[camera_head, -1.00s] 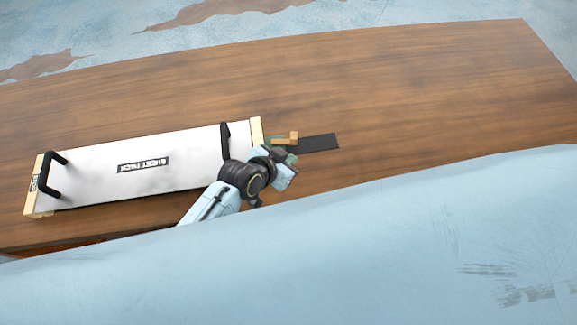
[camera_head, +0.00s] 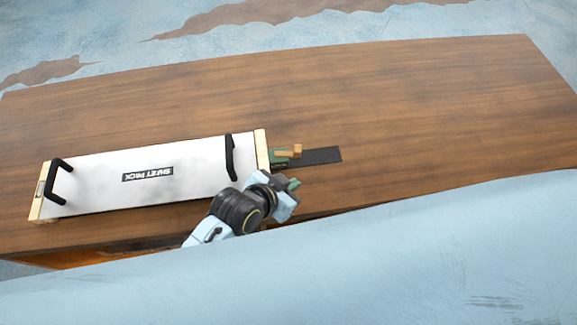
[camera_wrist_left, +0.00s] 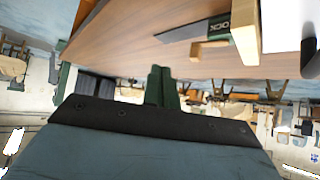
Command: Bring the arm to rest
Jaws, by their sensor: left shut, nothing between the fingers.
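My left gripper (camera_head: 293,186) is at the front edge of the wooden table (camera_head: 430,110), to the right of and in front of the white case's near right corner. Its green fingers (camera_wrist_left: 161,88) are together and empty in the left wrist view. The left forearm comes up from below, in front of the table. My right gripper is in neither view.
A long white case (camera_head: 120,177) with two black handles and wooden ends lies on the table. A green and wooden piece (camera_head: 288,152) and a dark flat strip (camera_head: 318,156) lie off its right end. The table's right half is clear.

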